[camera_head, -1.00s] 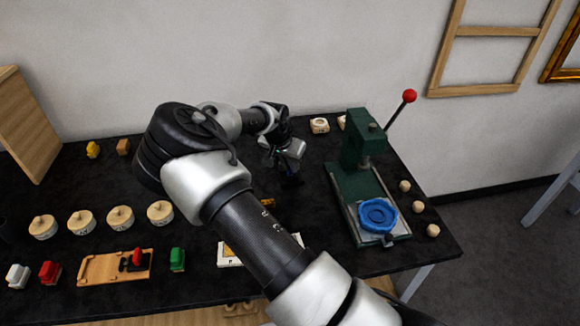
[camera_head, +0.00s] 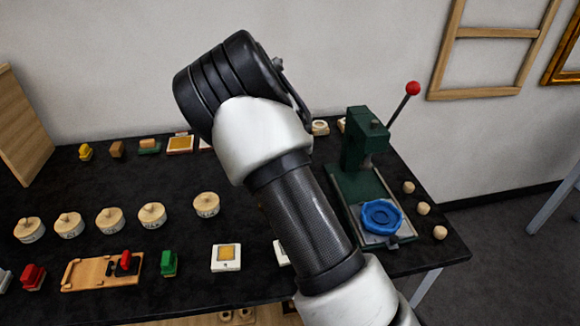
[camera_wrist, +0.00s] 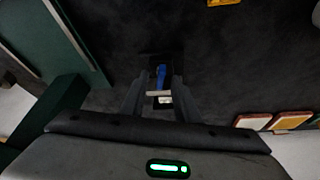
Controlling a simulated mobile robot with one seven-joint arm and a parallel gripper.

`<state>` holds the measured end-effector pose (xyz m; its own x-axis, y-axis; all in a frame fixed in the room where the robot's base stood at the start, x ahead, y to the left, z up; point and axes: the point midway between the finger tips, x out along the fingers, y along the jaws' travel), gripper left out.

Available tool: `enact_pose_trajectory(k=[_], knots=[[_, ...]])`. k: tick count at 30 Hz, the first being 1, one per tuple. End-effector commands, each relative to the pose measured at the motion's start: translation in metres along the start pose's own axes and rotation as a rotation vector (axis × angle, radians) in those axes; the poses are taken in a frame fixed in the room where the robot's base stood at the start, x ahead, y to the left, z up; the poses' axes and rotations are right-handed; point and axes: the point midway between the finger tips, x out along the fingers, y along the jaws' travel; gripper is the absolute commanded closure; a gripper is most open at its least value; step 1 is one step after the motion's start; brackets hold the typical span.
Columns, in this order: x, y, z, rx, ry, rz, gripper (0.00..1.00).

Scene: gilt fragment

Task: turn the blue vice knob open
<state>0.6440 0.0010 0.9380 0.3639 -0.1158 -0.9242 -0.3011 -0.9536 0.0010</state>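The blue vice knob (camera_head: 381,215) is a scalloped disc. It lies on the front plate of the green vice (camera_head: 362,165) at the right of the table in the head view. In the wrist view, part of the green vice (camera_wrist: 30,35) fills the upper left. My gripper (camera_wrist: 158,80) points down over the dark table beside the vice, with its two fingers apart. A small blue piece (camera_wrist: 160,76) shows between the fingers; I cannot tell what it is. My gripper is hidden behind my arm in the head view.
A red-tipped lever (camera_head: 412,88) rises behind the vice. Several small wooden knobs (camera_head: 424,208) stand along the table's right edge. Round wooden pieces (camera_head: 109,220) and a wooden board with a red block (camera_head: 102,270) are at left. Framed tiles (camera_wrist: 290,120) show at right in the wrist view.

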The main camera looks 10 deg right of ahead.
Motion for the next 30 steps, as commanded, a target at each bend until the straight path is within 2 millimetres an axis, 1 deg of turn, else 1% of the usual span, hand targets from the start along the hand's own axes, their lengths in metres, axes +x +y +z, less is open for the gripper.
enact_pose_trajectory(k=[8, 11, 13, 17, 27, 30], knots=[[-0.001, -0.001, -0.001, 0.001, 0.001, -0.001, 0.72], [-0.007, -0.001, -0.001, 0.0, 0.002, -0.002, 0.72], [-0.017, -0.002, -0.002, -0.001, 0.003, -0.003, 0.72], [-0.044, -0.002, -0.002, 0.0, 0.004, -0.004, 0.72], [-0.127, -0.002, -0.001, -0.001, 0.004, -0.005, 0.72], [-0.147, -0.002, -0.001, 0.0, 0.002, -0.004, 0.72]])
